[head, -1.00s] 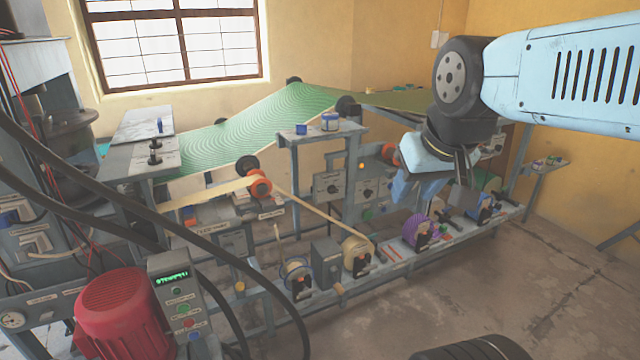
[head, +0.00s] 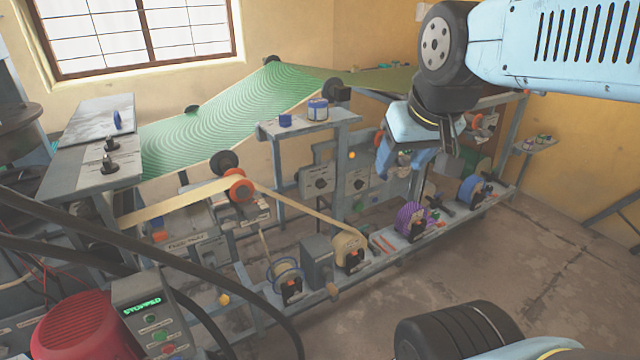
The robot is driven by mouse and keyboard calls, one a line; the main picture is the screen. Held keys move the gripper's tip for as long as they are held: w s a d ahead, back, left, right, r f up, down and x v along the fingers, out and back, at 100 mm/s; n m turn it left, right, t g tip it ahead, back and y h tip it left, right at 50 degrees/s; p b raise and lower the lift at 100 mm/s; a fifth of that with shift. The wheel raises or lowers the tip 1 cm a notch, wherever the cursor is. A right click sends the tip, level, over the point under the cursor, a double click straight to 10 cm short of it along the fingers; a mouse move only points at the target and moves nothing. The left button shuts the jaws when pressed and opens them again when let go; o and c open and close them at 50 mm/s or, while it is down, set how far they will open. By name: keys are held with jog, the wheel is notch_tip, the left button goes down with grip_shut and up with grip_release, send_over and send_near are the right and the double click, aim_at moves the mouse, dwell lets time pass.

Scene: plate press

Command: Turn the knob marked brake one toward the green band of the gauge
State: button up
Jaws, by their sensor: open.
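Two grey panels with dark round knobs stand behind the small shelf at the machine's middle, a left knob (head: 319,183) and a right knob (head: 359,184). Their labels are too small to read, so I cannot tell which is brake one. I cannot make out a gauge with a green band. My gripper (head: 404,172) hangs open and pointing down, in the picture to the right of both knobs. It seems apart from them and holds nothing that I can see. It hides part of the machine behind it.
Spools, a cream one (head: 347,246) and a purple one (head: 411,217), line the front rail. A green patterned web (head: 215,122) runs above. A control box (head: 155,318) reading "STOPPED" and a red motor (head: 85,330) stand front left. Concrete floor (head: 480,265) is clear at right.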

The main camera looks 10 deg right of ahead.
aim_at(324, 187)
jog(key=shift+o, duration=1)
jog(key=w+d+f+t, duration=0.1)
jog(key=w+f, duration=0.1)
jog(key=w, duration=0.7)
jog(key=w+d+f+t+h, duration=0.1)
jog(key=w+f, duration=0.1)
jog(key=w, duration=0.6)
jog(key=shift+w+d+n+t, duration=0.3)
jog(key=shift+w+d+n, duration=0.05)
jog(key=shift+n, duration=0.05)
jog(key=w+d+f+n+t, duration=0.1)
jog(key=w+f, duration=0.3)
jog(key=w, duration=0.3)
jog(key=w+d+f+t, duration=0.1)
jog(key=w+f+t, duration=0.1)
jog(key=w+f, duration=0.3)
jog(key=w+f+n+t+y, duration=0.2)
jog(key=w+f+t+y, duration=0.1)
jog(key=w+f, duration=0.75)
jog(key=s+a+f+t+y, duration=0.1)
jog(key=s+f+t+y, duration=0.3)
jog(key=f, duration=1)
jog(key=shift+g, duration=0.6)
jog(key=x, duration=1.3)
jog(key=shift+w+f, duration=0.1)
jog(key=shift+c, duration=0.2)
